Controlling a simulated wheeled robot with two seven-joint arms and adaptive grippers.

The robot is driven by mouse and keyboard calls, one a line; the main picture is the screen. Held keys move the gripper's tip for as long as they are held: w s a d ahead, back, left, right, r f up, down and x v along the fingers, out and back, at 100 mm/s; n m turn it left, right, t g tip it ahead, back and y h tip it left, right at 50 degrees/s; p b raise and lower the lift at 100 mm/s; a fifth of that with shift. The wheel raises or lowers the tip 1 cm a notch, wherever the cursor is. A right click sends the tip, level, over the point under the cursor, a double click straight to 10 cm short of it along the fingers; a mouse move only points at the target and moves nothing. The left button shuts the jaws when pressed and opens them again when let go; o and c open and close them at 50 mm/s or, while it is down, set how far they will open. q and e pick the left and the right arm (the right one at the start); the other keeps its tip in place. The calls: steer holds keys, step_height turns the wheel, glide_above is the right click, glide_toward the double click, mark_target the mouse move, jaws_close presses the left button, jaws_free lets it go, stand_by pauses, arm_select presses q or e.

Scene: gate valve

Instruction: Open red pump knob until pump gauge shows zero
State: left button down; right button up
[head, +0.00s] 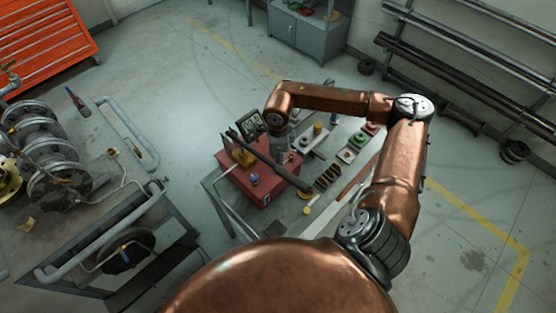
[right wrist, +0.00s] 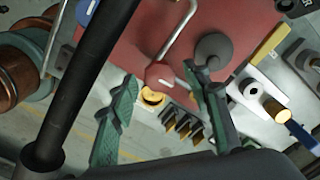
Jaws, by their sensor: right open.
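The red pump (head: 262,188) sits on a table in the head view; its red body fills the upper middle of the right wrist view (right wrist: 120,60). The red knob (right wrist: 159,75) shows at the edge of the pump body. A dark gauge with a lit display (head: 250,123) stands at the pump's back; its digits are too small to read. My right gripper (right wrist: 161,79) is open, with green fingers appearing on either side of the knob; I cannot tell whether they touch it. In the head view the knob is hidden. My left gripper is not in view.
The pump's long black handle (head: 274,164) crosses over the pump and passes close left of the fingers in the wrist view (right wrist: 88,85). Several valve parts and blocks (head: 345,155) lie right of the pump. A cart with metal flanges (head: 50,150) stands at left.

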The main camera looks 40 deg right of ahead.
step_height(320, 180, up, 12)
stand_by(0.6)
stand_by(0.4)
